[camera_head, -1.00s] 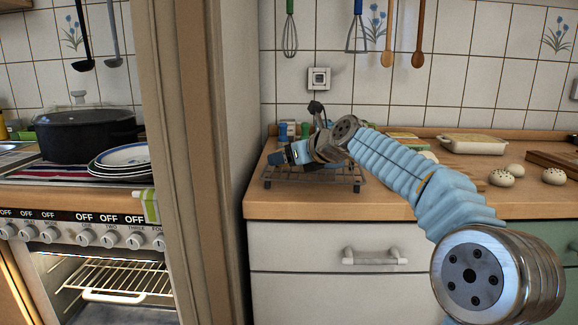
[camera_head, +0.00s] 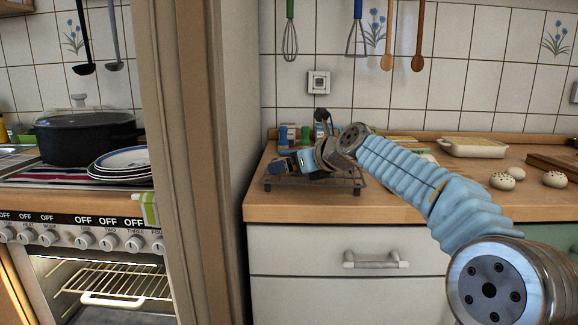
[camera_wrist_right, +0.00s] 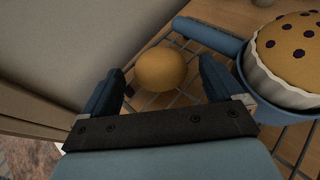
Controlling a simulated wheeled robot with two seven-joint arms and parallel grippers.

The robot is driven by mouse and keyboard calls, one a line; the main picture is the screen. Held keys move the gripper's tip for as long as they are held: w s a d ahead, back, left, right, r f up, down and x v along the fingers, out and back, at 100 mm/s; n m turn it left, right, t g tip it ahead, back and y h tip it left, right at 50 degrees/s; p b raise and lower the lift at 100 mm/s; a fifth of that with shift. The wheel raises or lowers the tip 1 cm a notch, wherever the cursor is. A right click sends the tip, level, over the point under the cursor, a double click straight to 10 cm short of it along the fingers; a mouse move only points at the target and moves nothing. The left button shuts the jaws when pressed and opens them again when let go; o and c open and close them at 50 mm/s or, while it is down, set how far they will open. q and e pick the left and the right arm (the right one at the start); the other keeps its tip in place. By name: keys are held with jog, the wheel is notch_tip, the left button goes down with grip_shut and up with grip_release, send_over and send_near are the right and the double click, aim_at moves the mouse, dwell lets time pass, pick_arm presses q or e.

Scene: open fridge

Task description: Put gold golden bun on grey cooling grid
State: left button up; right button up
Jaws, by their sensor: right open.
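The golden bun (camera_wrist_right: 160,69) rests on the grey cooling grid (camera_wrist_right: 184,100) in the right wrist view, between and just beyond my open fingers. A small gap shows between it and each finger. In the head view the grid (camera_head: 358,187) stands on the counter, and the bun is hidden there behind my gripper. My right gripper (camera_head: 275,165) hangs low over the left part of the grid. It also shows in the right wrist view (camera_wrist_right: 160,85), open and empty. My left gripper is not in view.
A muffin with dark dots (camera_wrist_right: 290,45) in a white cup stands close right of my gripper, by a blue rim. Speckled buns (camera_head: 503,181) and a white dish (camera_head: 473,147) are on the counter's right. A tall cabinet side (camera_head: 235,150) borders the left.

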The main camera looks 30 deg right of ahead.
jog(key=v, duration=1)
